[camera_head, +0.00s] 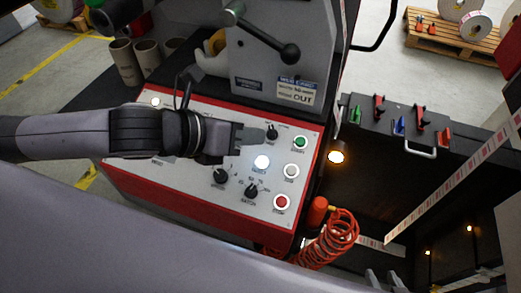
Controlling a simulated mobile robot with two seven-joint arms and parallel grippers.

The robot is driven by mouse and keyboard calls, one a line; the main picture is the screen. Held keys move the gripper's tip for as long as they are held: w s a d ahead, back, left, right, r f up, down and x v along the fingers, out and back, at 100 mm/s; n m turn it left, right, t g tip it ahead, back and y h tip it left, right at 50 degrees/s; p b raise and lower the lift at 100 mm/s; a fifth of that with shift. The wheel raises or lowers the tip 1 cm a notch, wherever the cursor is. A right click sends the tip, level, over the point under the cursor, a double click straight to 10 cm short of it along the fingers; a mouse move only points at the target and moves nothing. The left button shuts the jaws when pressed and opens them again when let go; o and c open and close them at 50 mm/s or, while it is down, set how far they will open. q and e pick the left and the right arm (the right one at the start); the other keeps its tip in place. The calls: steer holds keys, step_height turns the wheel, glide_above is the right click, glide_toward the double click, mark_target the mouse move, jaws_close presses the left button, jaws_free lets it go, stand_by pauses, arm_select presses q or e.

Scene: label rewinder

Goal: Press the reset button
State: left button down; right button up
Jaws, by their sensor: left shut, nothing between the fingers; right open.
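The control panel (190,180) is a pale sloping face with a red border. A brightly lit white button (262,162) is on it; its small label is hard to read and may be the reset one. A green button (300,142), an unlit whitish button (291,171) and a red button (281,202) stand to its right. My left gripper (262,136) is shut and empty over the panel, its tips just above the lit button in the picture; contact cannot be told. My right gripper (384,273) shows partly at the bottom edge, open and away from the panel.
Black knobs (220,176) sit left of and below the lit button. A coiled red hose (335,240) hangs at the right. Cardboard cores (124,60) stand at the back left.

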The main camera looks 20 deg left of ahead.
arm_select(q)
steer(key=shift+s, duration=0.1)
steer(key=b, duration=0.5)
glide_above(262, 162)
steer(key=s+a, duration=0.1)
steer(key=s, duration=0.1)
step_height(262, 162, down, 6)
steer(key=shift+f, duration=0.25)
steer(key=shift+w+f+b, duration=0.25)
steer(key=shift+f+b, duration=0.15)
steer(key=shift+f, duration=0.55)
steer(key=shift+f, duration=0.1)
stand_by(0.8)
steer(key=shift+w+f, duration=0.15)
steer(key=shift+f, duration=0.15)
